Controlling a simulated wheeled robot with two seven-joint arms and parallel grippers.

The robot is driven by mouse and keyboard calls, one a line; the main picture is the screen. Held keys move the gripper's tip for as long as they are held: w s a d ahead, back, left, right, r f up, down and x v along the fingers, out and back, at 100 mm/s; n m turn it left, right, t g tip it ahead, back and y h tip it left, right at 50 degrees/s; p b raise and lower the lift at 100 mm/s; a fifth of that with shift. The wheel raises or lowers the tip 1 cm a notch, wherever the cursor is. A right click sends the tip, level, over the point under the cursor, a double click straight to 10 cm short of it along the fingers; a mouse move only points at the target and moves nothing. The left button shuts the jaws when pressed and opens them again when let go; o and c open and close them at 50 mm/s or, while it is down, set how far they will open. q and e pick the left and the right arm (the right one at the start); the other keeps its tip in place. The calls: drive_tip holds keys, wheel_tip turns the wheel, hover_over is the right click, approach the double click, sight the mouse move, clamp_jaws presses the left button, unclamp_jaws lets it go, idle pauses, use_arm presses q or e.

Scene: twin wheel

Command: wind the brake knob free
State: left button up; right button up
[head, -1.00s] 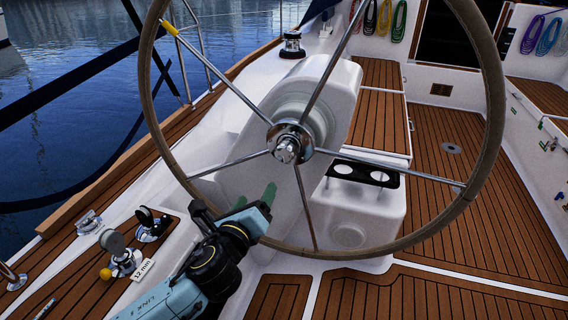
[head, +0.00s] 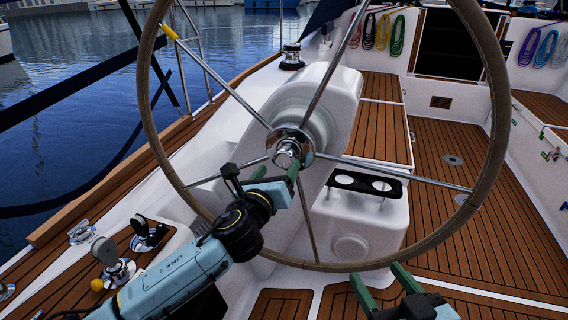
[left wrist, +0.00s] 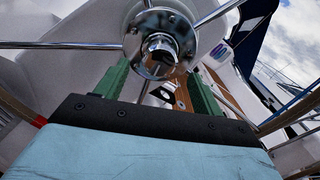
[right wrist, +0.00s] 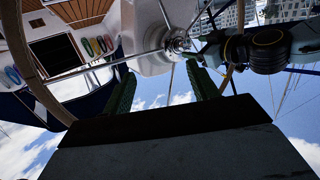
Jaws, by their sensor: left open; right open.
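The chrome brake knob (head: 287,153) sits at the centre of the wheel hub, on the large steering wheel (head: 489,160). My left gripper (head: 277,172) is open just below and in front of the knob in the head view. In the left wrist view the knob (left wrist: 160,46) shows beyond the two green fingers, roughly centred between them; I see no contact. My right gripper (head: 377,271) is open and empty at the bottom of the head view, below the wheel rim. In the right wrist view the knob (right wrist: 178,43) is farther off, partly beside my left arm.
Steel spokes run from the hub to the rim around my left gripper. A white pedestal (head: 335,95) stands behind the wheel, with a black cup holder (head: 364,184) at its right. Winches and levers (head: 118,270) are at the lower left. Teak deck (head: 470,215) is clear at right.

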sight(283, 161)
use_arm(q)
drive_tip(key=b+x, duration=0.2)
drive_tip(key=x, duration=0.2)
drive_tip(key=shift+w+d, duration=0.15)
drive_tip(key=shift+w, duration=0.15)
drive_tip(key=shift+w+d, duration=0.15)
drive_tip(key=shift+w, duration=0.3)
use_arm(e)
wheel_tip(283, 161, up, 10)
drive_tip(key=s+a+t+y, duration=0.1)
drive_tip(key=t+y, duration=0.1)
drive_tip(key=t, duration=0.4)
drive_tip(key=shift+s+f+t, duration=0.25)
drive_tip(key=shift+t, duration=0.05)
use_arm(q)
drive_tip(key=shift+c, duration=0.5)
use_arm(e)
drive_tip(key=shift+a, duration=0.15)
use_arm(q)
drive_tip(key=c, duration=0.9)
use_arm(e)
drive_tip(key=shift+y, duration=0.3)
